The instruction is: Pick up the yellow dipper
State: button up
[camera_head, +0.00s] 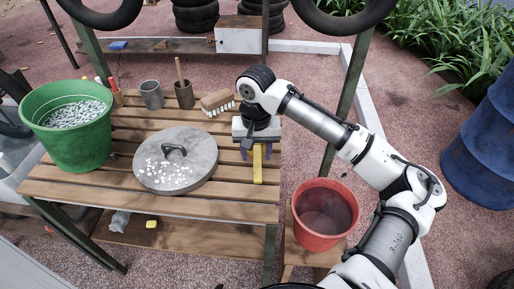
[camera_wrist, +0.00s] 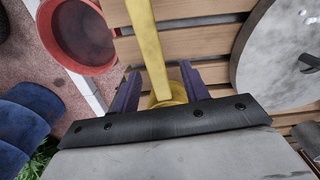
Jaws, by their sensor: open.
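The yellow dipper (camera_head: 257,165) lies on the slatted wooden table near its right edge, its handle pointing toward the table's front. In the wrist view its long yellow handle (camera_wrist: 149,45) runs up the picture, and its round end (camera_wrist: 168,92) lies close to the gripper's base, partly hidden. My gripper (camera_head: 256,152) is above the dipper, pointing down. In the wrist view its two purple fingers (camera_wrist: 158,92) are apart, one on each side of the dipper. I cannot tell whether either finger touches it.
A round grey lid (camera_head: 200,170) with white bits lies left of the dipper. A brush (camera_head: 217,101), cups (camera_head: 152,96) and a green bucket (camera_head: 72,145) stand farther left and back on the table (camera_head: 150,204). A red bucket (camera_head: 322,212) stands right of the table.

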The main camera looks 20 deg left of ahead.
aim_at(257, 156)
notch_tip(257, 156, down, 4)
jog(key=shift+d+f+p, duration=0.15)
jog(key=shift+f+p, duration=0.05)
jog(key=shift+p, duration=0.15)
jog(key=shift+c, duration=0.2)
grip_shut()
